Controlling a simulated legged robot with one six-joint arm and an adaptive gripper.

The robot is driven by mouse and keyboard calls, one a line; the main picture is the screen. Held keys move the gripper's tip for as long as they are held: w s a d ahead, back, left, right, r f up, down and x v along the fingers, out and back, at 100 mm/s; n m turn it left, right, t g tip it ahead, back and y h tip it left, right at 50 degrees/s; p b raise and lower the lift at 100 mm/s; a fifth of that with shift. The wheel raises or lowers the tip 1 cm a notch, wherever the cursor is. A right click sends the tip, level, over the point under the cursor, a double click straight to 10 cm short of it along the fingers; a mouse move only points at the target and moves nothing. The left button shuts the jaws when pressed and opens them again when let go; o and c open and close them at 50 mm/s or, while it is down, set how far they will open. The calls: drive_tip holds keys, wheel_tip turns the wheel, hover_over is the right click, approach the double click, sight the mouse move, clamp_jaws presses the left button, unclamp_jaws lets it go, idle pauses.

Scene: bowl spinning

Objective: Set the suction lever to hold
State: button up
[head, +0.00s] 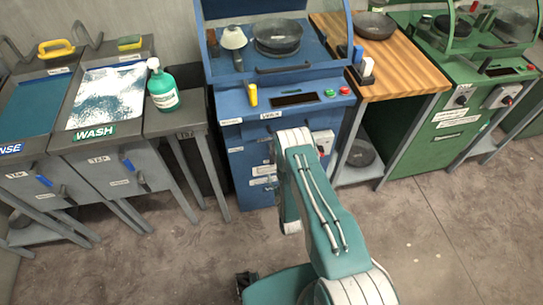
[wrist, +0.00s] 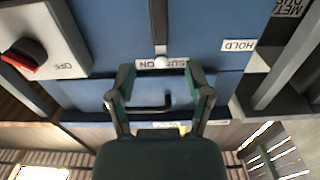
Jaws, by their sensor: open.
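A HOLD label (wrist: 238,45) is to the right of the knob. My gripper (wrist: 160,80) is open and empty, its two fingers on either side of the knob's line, with the knob at or just beyond the fingertips. I cannot tell whether they touch it. In the head view my arm hides the gripper and the lever on the blue machine (head: 230,110).
A red-and-black switch (wrist: 27,58) on a pale box marked OFF is at the left in the wrist view. A dark bar handle (wrist: 152,108) lies between my fingers. In the head view, a wooden table (head: 400,75) stands right of the blue machine, and open floor (head: 440,240) lies in front.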

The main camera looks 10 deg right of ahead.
sight(272, 164)
drive_tip(key=w, duration=0.9)
drive_tip(key=shift+w, duration=0.2)
clamp_jaws()
